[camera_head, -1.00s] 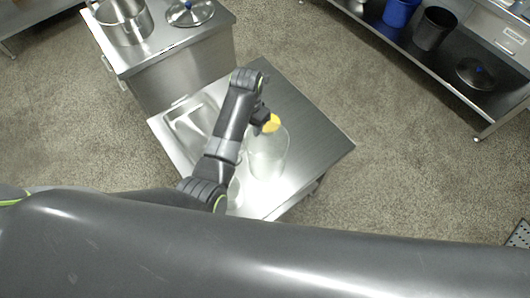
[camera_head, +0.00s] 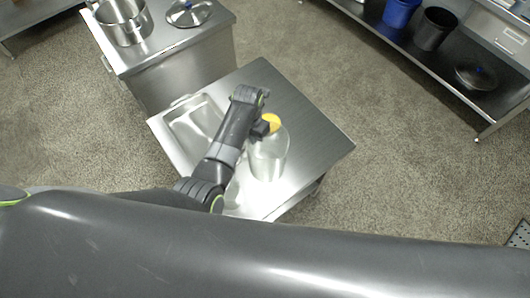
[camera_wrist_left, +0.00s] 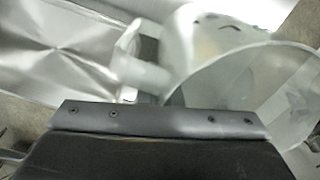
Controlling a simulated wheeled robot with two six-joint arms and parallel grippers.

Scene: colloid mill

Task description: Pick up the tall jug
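A tall clear jug (camera_head: 268,163) with a yellow top (camera_head: 271,123) stands upright on the steel table. In the left wrist view, a clear jug with a side handle (camera_wrist_left: 140,68) and a wide round rim lies just beyond the gripper mount. My left gripper (camera_head: 262,129) is beside the yellow top, at the jug's upper left. Its fingers are too small and dark to tell open from shut, and the wrist view shows only the dark mount plate. I cannot tell whether it touches the jug. My right gripper is not in view.
The steel table (camera_head: 315,140) has a sunken basin (camera_head: 190,122) at left. Another clear vessel (camera_head: 232,192) is partly hidden by my left arm. A counter at upper left bears a pot (camera_head: 124,24) and a lid (camera_head: 188,12). The table's right side is clear.

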